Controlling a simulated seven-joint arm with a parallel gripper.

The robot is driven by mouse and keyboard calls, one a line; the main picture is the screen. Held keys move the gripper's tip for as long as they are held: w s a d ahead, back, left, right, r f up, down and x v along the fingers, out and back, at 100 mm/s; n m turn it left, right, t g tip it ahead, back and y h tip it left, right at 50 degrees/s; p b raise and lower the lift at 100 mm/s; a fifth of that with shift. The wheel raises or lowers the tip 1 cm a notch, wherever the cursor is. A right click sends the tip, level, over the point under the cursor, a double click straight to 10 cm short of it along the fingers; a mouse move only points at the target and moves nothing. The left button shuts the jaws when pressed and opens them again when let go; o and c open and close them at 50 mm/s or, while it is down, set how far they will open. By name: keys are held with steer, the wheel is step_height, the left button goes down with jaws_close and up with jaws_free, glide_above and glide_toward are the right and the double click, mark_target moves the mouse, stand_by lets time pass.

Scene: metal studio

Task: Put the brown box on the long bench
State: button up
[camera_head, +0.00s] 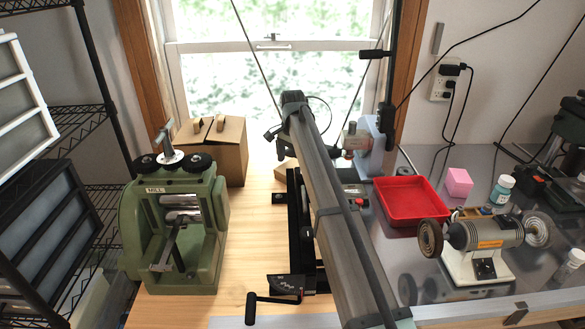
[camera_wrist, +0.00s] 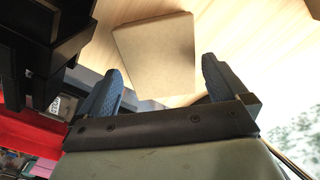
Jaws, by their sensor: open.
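A small brown box (camera_wrist: 155,58) with a plain tan top lies on a light wooden surface in the wrist view. My gripper (camera_wrist: 162,70) is open, with one blue-padded finger on each side of the box's near end; it is not closed on it. In the head view, only a small tan edge, probably this box (camera_head: 282,175), shows; the rest is hidden. The light wooden bench top (camera_head: 252,250) runs from the window to the front. A larger closed cardboard box (camera_head: 231,155) stands behind the mill.
The green mill (camera_head: 175,235) stands left on the wood. A black cranked tool (camera_head: 298,235) stands in the middle. At right, a red tray (camera_head: 405,220), pink block (camera_head: 458,183), bottle (camera_head: 501,189) and bench grinder (camera_head: 485,235) crowd the grey surface. Bare wood shows between mill and cranked tool.

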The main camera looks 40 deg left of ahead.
step_height(320, 180, up, 9)
steer(key=shift+f, duration=0.2)
